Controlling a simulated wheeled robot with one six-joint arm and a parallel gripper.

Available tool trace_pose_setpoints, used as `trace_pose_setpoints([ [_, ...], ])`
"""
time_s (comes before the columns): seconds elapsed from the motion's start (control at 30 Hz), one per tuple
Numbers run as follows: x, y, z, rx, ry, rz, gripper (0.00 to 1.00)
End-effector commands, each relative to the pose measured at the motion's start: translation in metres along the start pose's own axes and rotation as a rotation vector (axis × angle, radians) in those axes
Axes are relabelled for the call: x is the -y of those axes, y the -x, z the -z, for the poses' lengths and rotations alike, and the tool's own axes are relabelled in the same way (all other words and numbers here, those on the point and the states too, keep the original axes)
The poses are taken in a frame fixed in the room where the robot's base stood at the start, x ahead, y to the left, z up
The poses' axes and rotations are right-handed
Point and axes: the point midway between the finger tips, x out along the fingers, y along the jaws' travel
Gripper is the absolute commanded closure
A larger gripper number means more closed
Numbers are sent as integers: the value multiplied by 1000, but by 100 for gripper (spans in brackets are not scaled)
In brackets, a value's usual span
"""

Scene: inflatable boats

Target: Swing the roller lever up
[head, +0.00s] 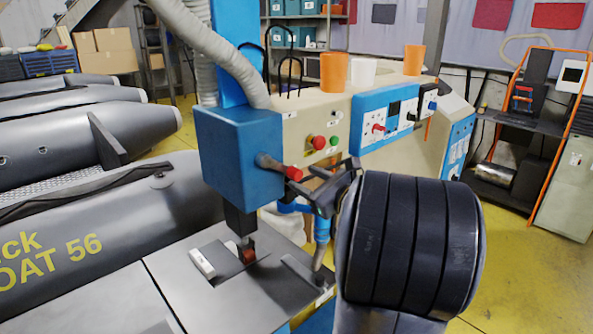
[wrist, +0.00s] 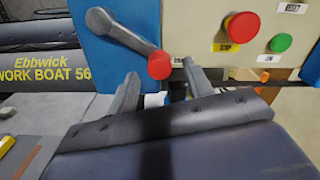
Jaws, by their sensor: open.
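The roller lever (head: 276,166) is a grey arm with a red knob (head: 293,173), on the face of a blue box (head: 240,150) above the work table. In the wrist view the lever (wrist: 125,34) slopes down to the right from its pivot to the red knob (wrist: 159,65). My gripper (head: 304,180) is open, right by the knob in the head view. In the wrist view the knob shows between the two fingertips of my gripper (wrist: 160,79). I cannot tell whether a finger touches it. The dark roller (head: 248,254) sits under the box, near the table top.
A control panel (head: 340,110) with red and green buttons stands just right of the box. Orange and white cups stand on top of it. Grey inflatable boats (head: 90,225) lie to the left. A white block (head: 202,263) lies on the table (head: 180,300).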

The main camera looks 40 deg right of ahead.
Motion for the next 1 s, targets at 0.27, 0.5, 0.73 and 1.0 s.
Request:
trace_pose_setpoints([
  [0.27,-1,-36,-1,0,-1,-3,52],
  [0.5,0,-41,0,0,0,0,52],
  [0.73,0,-40,0,0,1,0,61],
  [1.0,0,-40,0,0,0,1,83],
])
